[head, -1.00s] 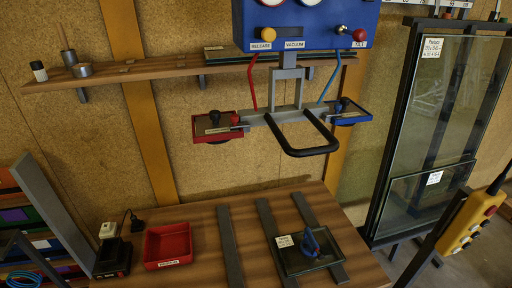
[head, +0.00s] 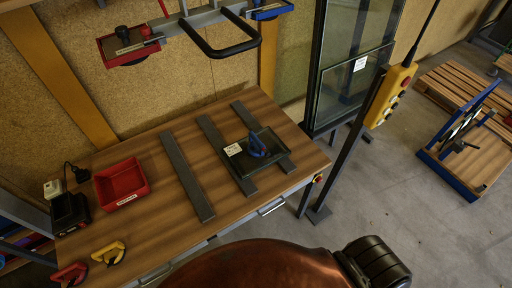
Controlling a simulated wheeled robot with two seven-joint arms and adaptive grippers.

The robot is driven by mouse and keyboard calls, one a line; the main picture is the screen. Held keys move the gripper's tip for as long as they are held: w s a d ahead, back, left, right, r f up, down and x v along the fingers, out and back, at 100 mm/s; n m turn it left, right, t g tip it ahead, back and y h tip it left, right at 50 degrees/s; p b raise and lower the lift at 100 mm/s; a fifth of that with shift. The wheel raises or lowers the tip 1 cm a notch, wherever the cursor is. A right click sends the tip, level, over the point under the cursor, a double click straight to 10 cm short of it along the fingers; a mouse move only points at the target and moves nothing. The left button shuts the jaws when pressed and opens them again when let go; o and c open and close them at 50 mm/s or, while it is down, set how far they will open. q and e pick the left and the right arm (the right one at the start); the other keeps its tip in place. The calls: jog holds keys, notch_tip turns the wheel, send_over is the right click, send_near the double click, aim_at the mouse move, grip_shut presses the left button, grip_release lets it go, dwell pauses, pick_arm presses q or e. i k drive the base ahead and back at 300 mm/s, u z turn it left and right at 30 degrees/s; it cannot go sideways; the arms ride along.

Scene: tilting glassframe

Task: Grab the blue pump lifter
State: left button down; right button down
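The blue pump lifter (head: 257,146) stands on a small dark glass pane (head: 246,164) with a white label. The pane lies across grey strips on the wooden workbench (head: 160,215), towards its right side. Neither of my grippers shows in the head view, so nothing is seen near the lifter.
A red bin (head: 122,184) and a black charger (head: 69,212) stand at the bench's left. Yellow (head: 109,253) and red (head: 70,274) lifters lie at its front left. A vacuum frame with a black handle (head: 226,50) hangs above. A yellow pendant (head: 390,95) and glass rack stand right.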

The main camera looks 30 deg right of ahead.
aim_at(258, 153)
jog(key=u, duration=0.05)
jog(key=k, duration=0.4)
jog(key=z, duration=1.15)
jog(key=i, duration=0.6)
jog(key=u, duration=0.55)
